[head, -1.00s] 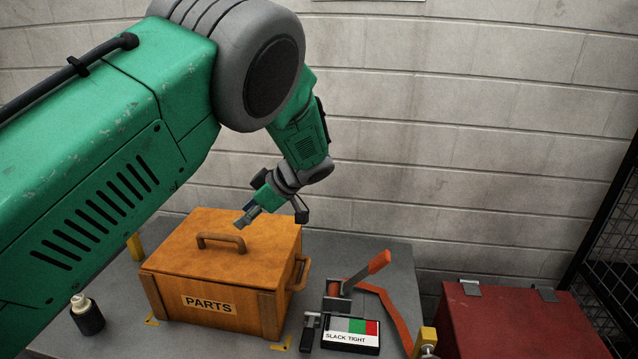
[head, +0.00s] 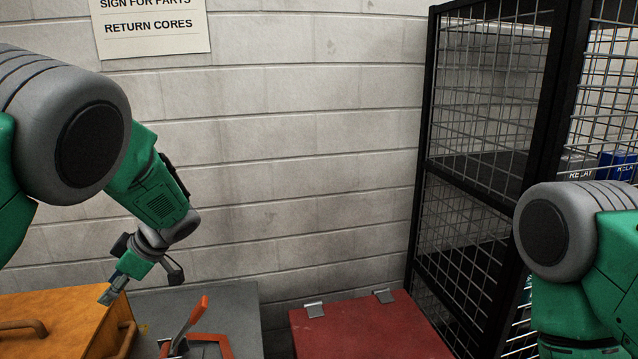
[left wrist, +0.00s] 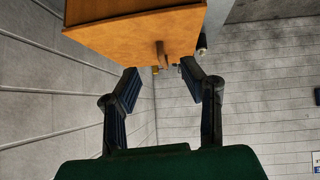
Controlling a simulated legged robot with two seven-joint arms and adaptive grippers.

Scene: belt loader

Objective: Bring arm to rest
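My left arm comes in from the left in the head view, bent down over the grey table. Its gripper (head: 146,281) hangs above the right side of the orange wooden box (head: 62,312). In the left wrist view the two fingers of the left gripper (left wrist: 162,85) stand wide apart with nothing between them, and the box (left wrist: 135,32) shows beyond them. My right arm shows at the right edge of the head view, where only its grey joint and green links are seen. The right gripper is out of the picture.
A red-handled device (head: 188,328) stands on the grey table (head: 235,300) right of the box. A red chest (head: 365,330) stands farther right. A black mesh cage (head: 470,160) with blue relay boxes (head: 618,166) is near my right arm. A paper sign (head: 152,27) hangs on the block wall.

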